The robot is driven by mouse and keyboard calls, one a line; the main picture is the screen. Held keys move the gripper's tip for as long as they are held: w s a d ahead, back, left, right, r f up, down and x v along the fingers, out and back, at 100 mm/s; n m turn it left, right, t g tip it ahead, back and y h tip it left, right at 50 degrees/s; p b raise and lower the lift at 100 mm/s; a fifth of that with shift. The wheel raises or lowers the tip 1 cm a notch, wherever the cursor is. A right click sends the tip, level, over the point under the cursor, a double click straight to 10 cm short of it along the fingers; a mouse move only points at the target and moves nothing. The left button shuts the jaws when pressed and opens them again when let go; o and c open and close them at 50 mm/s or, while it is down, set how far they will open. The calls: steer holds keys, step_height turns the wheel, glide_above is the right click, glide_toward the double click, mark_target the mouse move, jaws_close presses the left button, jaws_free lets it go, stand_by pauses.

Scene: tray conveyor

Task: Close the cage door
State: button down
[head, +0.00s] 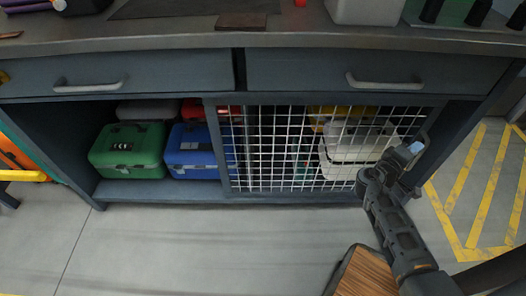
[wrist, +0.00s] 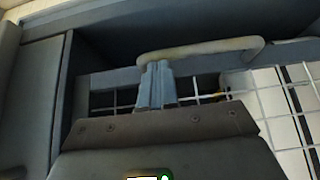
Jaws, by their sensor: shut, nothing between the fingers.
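The cage door (head: 285,150) is a white wire mesh panel across the right half of the compartment under the workbench. It shows in the wrist view as mesh (wrist: 270,105) and a grey frame bar with a pale curved handle (wrist: 215,47). My gripper (head: 412,152) is at the door's right edge in the head view. In the wrist view, its fingers (wrist: 156,68) are together and empty, with their tips overlapping the handle's left part. I cannot tell whether they touch it. The head view does not clearly show whether the door sits flush with its frame; my arm hides its lower right corner.
A green case (head: 128,150) and a blue case (head: 194,152) stand in the open left half. A white case (head: 345,150) is behind the mesh. Two drawers with handles (head: 385,84) lie above. The floor in front (head: 200,250) is mostly clear; a wooden-topped block (head: 365,273) is near my arm.

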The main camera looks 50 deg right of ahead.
steer(key=s+d+b, duration=0.2)
steer(key=s+d, duration=0.3)
steer(key=s, duration=0.2)
steer(key=shift+s+d, duration=0.25)
steer(key=shift+s, duration=0.1)
steer(key=shift+s, duration=0.1)
steer(key=w+a+p, duration=0.1)
steer(key=w+a, duration=0.7)
steer(key=a, duration=0.3)
steer(key=shift+a+p, duration=0.15)
steer(key=shift+p, duration=0.2)
